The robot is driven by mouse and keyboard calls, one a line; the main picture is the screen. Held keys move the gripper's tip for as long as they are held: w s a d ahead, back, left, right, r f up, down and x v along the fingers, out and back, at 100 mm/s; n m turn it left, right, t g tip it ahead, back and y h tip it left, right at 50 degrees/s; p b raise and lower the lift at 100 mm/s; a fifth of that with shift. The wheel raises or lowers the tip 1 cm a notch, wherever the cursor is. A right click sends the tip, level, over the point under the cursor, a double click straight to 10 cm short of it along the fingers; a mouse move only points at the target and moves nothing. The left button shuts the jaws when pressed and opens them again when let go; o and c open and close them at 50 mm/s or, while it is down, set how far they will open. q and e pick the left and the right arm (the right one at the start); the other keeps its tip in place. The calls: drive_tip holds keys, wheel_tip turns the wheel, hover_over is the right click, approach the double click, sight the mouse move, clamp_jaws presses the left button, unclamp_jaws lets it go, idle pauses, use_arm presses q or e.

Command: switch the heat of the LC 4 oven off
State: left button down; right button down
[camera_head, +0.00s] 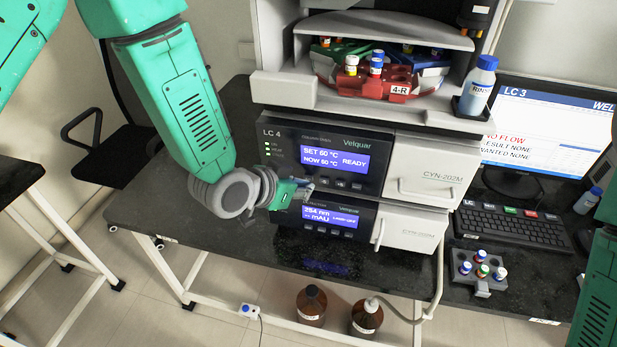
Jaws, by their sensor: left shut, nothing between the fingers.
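The LC 4 oven (283,133) is the upper dark-fronted unit in the stack. Its blue display (335,158) shows a SET line and a NOW line in °C, with READY. Small green lights (267,149) glow left of the display. Dark buttons (341,184) sit in a row below the display. My left gripper (306,187) is shut and empty, with its tips at the left end of this button row. I cannot tell whether they touch the panel. The gripper hides the lower left of the oven front. My right gripper is out of view.
Below is a detector unit (340,236) with a blue display. Above is an open tray compartment with a red vial rack (370,82). A rinse bottle (478,85) stands upper right. A keyboard (515,228), a monitor (545,130) and a vial block (480,270) are at right.

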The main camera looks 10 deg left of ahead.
use_arm(q)
drive_tip(key=shift+w, duration=0.4)
idle(0.5)
drive_tip(key=shift+s, duration=0.85)
drive_tip(key=shift+s, duration=2.5)
drive_tip(key=s+a+f+n+g+y+b, duration=0.2)
drive_tip(key=s+a+f+g+b, duration=0.2)
drive_tip(key=s+a+f, duration=0.3)
drive_tip(key=s+a+f+n+g+y+b, duration=0.3)
drive_tip(key=s+a+f+b, duration=0.4)
drive_tip(key=s+f, duration=1.1)
wheel_tip(320, 180, down, 4)
drive_tip(key=shift+s+a+r+g+y, duration=0.25)
drive_tip(key=shift+a+g, duration=0.25)
drive_tip(key=shift+g, duration=0.3)
